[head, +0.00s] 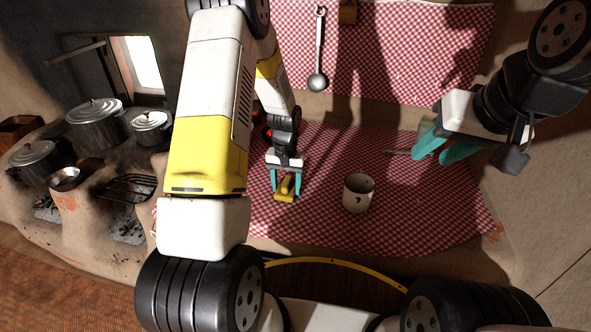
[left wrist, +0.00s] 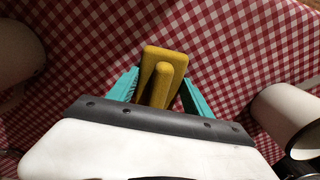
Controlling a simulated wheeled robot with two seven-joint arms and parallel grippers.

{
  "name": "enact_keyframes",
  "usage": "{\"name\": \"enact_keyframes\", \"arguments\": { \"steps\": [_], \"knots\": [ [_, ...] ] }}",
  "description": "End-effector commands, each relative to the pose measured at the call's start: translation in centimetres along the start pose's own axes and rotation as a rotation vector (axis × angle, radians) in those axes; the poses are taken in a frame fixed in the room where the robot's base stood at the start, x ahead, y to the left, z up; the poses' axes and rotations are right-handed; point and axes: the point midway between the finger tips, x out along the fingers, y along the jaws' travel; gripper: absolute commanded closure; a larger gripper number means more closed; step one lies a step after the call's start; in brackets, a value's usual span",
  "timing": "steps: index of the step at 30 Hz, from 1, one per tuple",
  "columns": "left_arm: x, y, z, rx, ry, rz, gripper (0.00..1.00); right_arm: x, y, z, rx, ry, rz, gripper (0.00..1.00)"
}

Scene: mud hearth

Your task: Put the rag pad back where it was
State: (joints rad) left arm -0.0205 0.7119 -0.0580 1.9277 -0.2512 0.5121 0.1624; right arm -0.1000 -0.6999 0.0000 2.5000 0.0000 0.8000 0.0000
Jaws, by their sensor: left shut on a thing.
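The rag pad (head: 285,187) looks like a small yellow block with a raised ridge. My left gripper (head: 286,181) is shut on it, over the red-checked cloth (head: 320,225). In the left wrist view the pad (left wrist: 165,58) sits between the teal fingers of the left gripper (left wrist: 162,88), its ridge between them. I cannot tell whether the pad touches the cloth. My right gripper (head: 442,146) is open and empty, over the right part of the cloth.
A cream mug (head: 358,193) stands right of the pad. A ladle (head: 318,50) and a yellow-brown item (head: 348,12) hang at the back wall. A thin metal utensil (head: 400,153) lies near my right gripper. Lidded pots (head: 97,118) stand on the hearth at left.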

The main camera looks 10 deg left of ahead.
Motion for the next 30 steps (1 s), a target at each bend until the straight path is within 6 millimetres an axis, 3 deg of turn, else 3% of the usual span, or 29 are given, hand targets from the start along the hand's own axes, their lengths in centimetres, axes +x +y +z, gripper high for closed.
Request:
{"name": "enact_keyframes", "arguments": {
  "steps": [6, 7, 10, 22, 26, 30],
  "knots": [
    [0.3, 0.0, 0.0, 0.0, -0.001, 0.0, 0.86, 0.0, 0.0, 0.0, 0.0, 0.0, 0.0, 0.64],
    [0.3, 0.0, 0.0, 0.0, 0.0, 0.0, 0.4, 0.0, 0.0, 0.0, 0.0, 0.0, 0.0, 0.64],
    [0.3, 0.0, 0.0, 0.0, 0.0, 0.0, 0.2, 0.0, 0.0, 0.0, 0.0, 0.0, 0.0, 0.64],
    [-0.3, 0.0, 0.0, 0.0, 0.001, 0.0, 0.2, 0.0, 0.0, 0.0, 0.0, 0.0, 0.0, 0.64],
    [-2.2, 0.0, -0.1, 0.0, 0.004, 0.0, 0.2, 0.0, 0.0, 0.0, 0.0, 0.0, 0.0, 0.64],
    [-5.2, 0.0, -0.1, 0.0, 0.006, 0.0, 0.2, 0.0, 0.0, 0.0, 0.0, 0.0, 0.0, 0.64]
  ]
}}
